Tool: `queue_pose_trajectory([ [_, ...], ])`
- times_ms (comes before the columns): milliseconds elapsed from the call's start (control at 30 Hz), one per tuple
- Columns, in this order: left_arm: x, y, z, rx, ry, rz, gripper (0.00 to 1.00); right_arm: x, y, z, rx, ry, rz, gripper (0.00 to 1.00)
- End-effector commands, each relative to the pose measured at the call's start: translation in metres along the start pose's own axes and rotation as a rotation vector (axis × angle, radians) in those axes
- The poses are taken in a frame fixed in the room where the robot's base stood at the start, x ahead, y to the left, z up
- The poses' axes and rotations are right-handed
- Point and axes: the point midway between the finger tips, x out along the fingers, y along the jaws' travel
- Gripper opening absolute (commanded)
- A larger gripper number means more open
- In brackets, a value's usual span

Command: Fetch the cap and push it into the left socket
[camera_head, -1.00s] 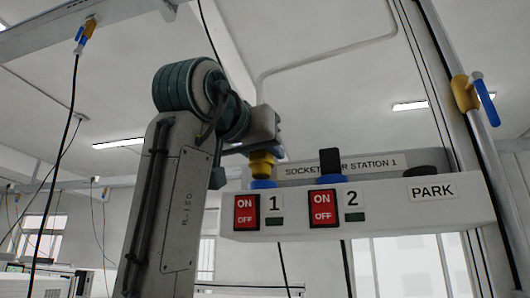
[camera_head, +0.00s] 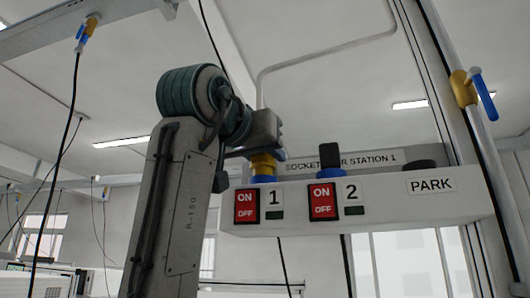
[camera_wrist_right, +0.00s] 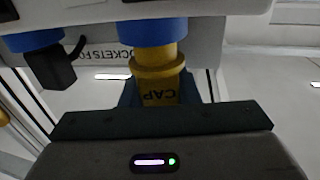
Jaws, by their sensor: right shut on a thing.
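My right gripper (camera_head: 262,150) is shut on the yellow cap (camera_head: 263,162), which stands directly above the blue ring of the left socket (camera_head: 263,179), marked 1. In the wrist view the cap (camera_wrist_right: 160,66), lettered CAP, sits between the fingers with its narrow end against the blue ring (camera_wrist_right: 152,32). It looks in line with the ring and touching it; a short yellow neck shows between ring and collar. How deep it sits is hidden. My left gripper is in neither view.
Socket 2 (camera_head: 330,173) holds a black block (camera_head: 330,155) close to the right. Red ON/OFF switches (camera_head: 246,206) sit on the station front (camera_head: 400,210). A dark round piece (camera_head: 419,164) stands above the PARK label (camera_head: 430,185).

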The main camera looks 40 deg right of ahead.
Motion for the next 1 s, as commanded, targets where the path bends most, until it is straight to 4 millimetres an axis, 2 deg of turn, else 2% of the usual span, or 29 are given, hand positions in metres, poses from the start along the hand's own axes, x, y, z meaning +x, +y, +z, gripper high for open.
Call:
queue_pose_trajectory([
  [1000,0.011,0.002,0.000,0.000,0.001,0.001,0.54,0.000,0.001,0.012,0.000,0.000,0.000,0.07],
])
